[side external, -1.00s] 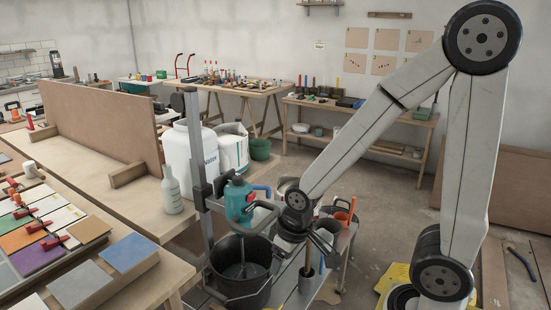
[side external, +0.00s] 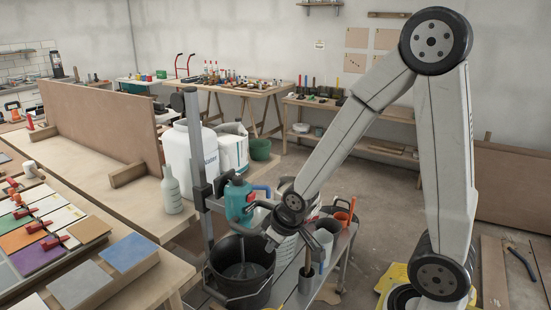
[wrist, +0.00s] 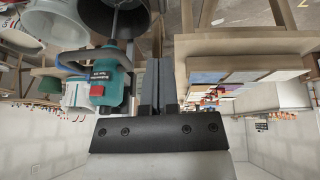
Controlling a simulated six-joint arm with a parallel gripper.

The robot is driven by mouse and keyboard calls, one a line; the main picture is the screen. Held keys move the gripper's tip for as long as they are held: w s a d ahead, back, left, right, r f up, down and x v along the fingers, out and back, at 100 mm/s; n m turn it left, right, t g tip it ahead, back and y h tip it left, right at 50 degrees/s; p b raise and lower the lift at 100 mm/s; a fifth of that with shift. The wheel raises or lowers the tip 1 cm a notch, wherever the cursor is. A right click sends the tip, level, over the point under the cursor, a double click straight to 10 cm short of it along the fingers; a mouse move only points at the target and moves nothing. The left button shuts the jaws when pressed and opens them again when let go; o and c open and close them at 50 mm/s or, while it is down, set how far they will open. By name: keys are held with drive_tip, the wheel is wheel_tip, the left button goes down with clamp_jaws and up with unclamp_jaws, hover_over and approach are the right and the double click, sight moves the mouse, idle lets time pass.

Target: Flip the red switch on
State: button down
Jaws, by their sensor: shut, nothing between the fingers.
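A teal mixer (side external: 240,202) hangs on a grey upright stand (side external: 192,130), above a black bucket (side external: 226,287). In the wrist view the mixer (wrist: 108,72) appears upside down, just left of my gripper. In the side view the end of my arm is right of the mixer and above the bucket's right rim; the fingertips are hard to pick out there. I see no contact between the fingers and the mixer.
A wooden bench (side external: 150,215) to the left holds a white container (side external: 203,160), a bottle (side external: 171,190) and a brown board (side external: 95,120). Tile stacks (side external: 118,255) lie at the lower left.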

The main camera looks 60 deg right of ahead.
drive_tip(key=w+d+f+t, duration=0.3)
drive_tip(key=w+d+t, duration=0.1)
drive_tip(key=w+d, duration=0.3)
drive_tip(key=t, duration=1.1)
approach(254, 196)
drive_tip(key=s+f, duration=0.2)
drive_tip(key=s, duration=0.3)
drive_tip(key=shift+s+t+y, duration=0.3)
drive_tip(key=shift+s+t, duration=0.1)
drive_tip(key=shift+s, duration=0.25)
drive_tip(key=shift+w, duration=0.15)
drive_tip(key=x, duration=1.3)
drive_tip(key=shift+w, duration=0.35)
